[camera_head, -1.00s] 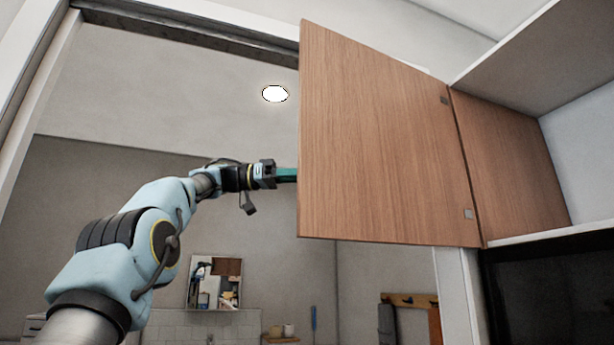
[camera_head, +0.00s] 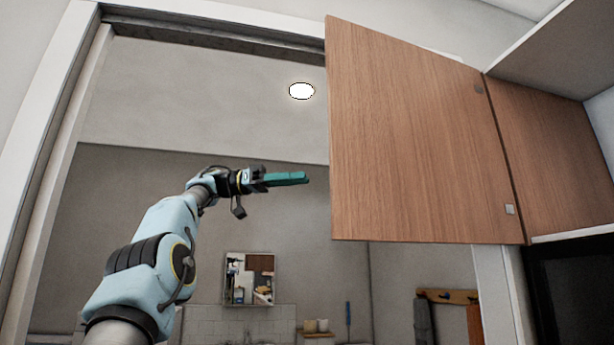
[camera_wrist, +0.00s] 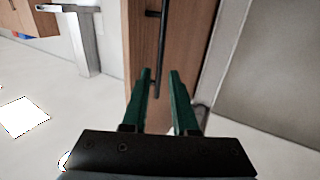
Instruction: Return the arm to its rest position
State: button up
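My gripper (camera_head: 300,178) has green fingers and is at the end of my raised, light blue arm. In the head view its fingertips are just left of the open wooden cabinet door (camera_head: 420,140), with wall showing between them. In the wrist view my gripper (camera_wrist: 160,72) has its two fingers apart, with nothing held. A black bar handle (camera_wrist: 163,40) on a wooden door panel (camera_wrist: 140,50) shows beyond and between the fingers; its exact distance cannot be told.
A second wooden cabinet front (camera_head: 550,150) and a dark appliance (camera_head: 575,295) are at the right. A white frame (camera_head: 40,170) stands at the left. A mirror (camera_head: 248,278) hangs on the far wall. The space around my arm looks clear.

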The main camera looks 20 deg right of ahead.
dwell(0.5)
jog(key=w+d+f+n+t+y, duration=0.1)
jog(key=w+d+f+n+t, duration=0.25)
jog(key=f+n, duration=0.35)
jog(key=w+d+f+n+t+y, duration=0.1)
jog(key=w+d+f+n+t, duration=0.25)
jog(key=f, duration=0.55)
jog(key=w+a+f+n+t+y, duration=0.1)
jog(key=a+f+n+y, duration=0.15)
jog(key=f, duration=0.55)
jog(key=a+f+n+t+y, duration=0.2)
jog(key=f+n, duration=0.2)
jog(key=f, duration=0.4)
jog(key=s+a+f+n+y, duration=0.35)
jog(key=s+a+f, duration=0.35)
jog(key=a+f, duration=0.45)
jog(key=s+a+f+n+y, duration=0.2)
jog(key=s+a+f+y, duration=0.3)
jog(key=a+f, duration=0.6)
jog(key=s+a+f, duration=0.2)
jog(key=s+f, duration=0.1)
jog(key=s, duration=0.2)
jog(key=s+a+f, duration=0.3)
jog(key=s, duration=0.3)
jog(key=shift+a+f+t, duration=0.25)
jog(key=shift+f+t, duration=0.05)
jog(key=shift+a+n, duration=0.1)
jog(key=shift+n, duration=0.15)
